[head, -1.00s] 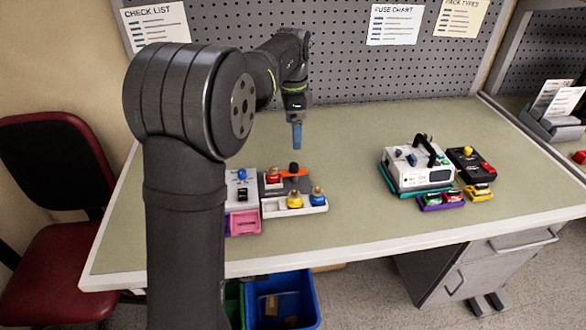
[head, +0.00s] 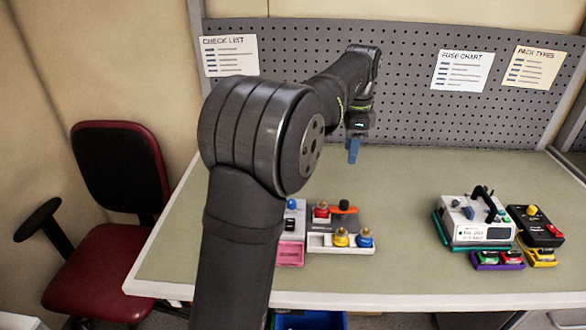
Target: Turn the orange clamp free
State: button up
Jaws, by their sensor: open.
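The orange clamp (head: 349,209), a short orange bar with a dark knob on top, sits at the back of the left group of devices, beside a red knob (head: 321,211). My gripper (head: 353,152) has blue fingers pointing down. It is above and apart from the clamp in the head view, with nothing seen between its fingers. The finger gap is too small to make out. The clamp's base is partly hidden behind the white tray (head: 314,242) in front, which holds a yellow knob (head: 341,238) and a blue knob (head: 365,238).
A device with a pink box (head: 290,253) stands left, partly hidden by my arm. A white pump (head: 482,232) with a black handle and a black unit (head: 537,228) stand right. The green table (head: 405,200) is clear between groups. A pegboard (head: 420,55) rises behind.

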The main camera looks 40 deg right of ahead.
jog(key=n, duration=2.5)
send_near(344, 202)
notch_tip(344, 202, down, 9)
jog(key=shift+d+r, duration=0.1)
jog(key=shift+r, duration=0.05)
jog(key=c, duration=1)
